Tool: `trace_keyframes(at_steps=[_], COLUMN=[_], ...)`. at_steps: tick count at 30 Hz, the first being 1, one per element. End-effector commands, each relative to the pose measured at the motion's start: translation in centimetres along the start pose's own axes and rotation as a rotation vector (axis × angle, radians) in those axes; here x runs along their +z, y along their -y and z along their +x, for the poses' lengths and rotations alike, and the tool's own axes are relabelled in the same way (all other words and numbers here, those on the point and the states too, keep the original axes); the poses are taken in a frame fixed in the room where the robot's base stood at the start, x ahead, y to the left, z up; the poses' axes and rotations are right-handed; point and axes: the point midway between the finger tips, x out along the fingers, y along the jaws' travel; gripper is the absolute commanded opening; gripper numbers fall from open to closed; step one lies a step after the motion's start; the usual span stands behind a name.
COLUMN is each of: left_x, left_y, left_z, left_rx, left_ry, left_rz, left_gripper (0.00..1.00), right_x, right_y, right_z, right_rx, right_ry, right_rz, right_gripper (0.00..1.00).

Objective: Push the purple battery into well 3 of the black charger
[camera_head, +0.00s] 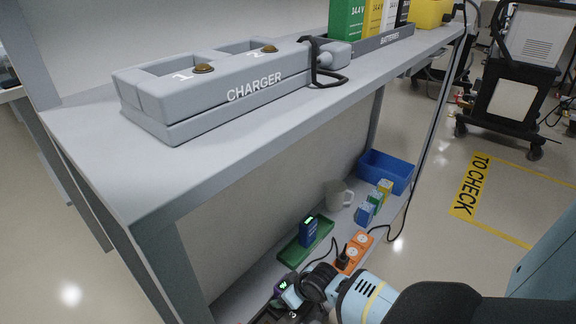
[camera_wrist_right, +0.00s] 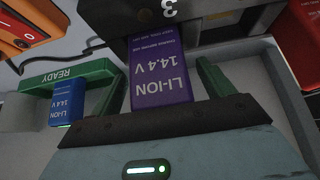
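The purple battery (camera_wrist_right: 160,75) shows in the right wrist view with its printed face towards the camera. Its far end meets the black charger (camera_wrist_right: 215,22) below the white number 3. How deep it sits in the well cannot be seen. My right gripper (camera_wrist_right: 160,82) has its green fingers on either side of the battery, with narrow gaps showing. In the head view the purple battery (camera_head: 284,287) and part of the black charger (camera_head: 262,314) show at the bottom edge, on the lower shelf, with my right gripper (camera_head: 300,285) beside them. My left gripper is out of view.
A green tray (camera_head: 291,256) with a blue battery (camera_head: 308,231) lies near the charger. The upper shelf (camera_head: 150,178) holds a grey charger (camera_head: 220,88) overhead.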

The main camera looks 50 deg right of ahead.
Motion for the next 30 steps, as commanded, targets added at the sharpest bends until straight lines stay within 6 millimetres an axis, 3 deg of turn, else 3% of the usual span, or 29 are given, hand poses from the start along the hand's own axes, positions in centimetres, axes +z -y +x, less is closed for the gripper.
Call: trace_keyframes(at_steps=[10, 22, 30], left_x=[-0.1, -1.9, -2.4], left_y=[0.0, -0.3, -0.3], left_z=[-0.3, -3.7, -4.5], left_rx=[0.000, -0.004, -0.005], left_ry=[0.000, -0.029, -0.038], left_rz=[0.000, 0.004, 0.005], left_gripper=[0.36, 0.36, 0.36], right_x=[0.2, -0.2, 0.0], right_y=[0.0, 0.0, 0.0], right_z=[-0.4, -6.2, -7.8], right_rx=[0.000, 0.001, 0.001], right_ry=[0.005, 0.000, 0.001], right_rz=[0.000, -0.001, 0.000], right_gripper=[0.82, 0.82, 0.82])
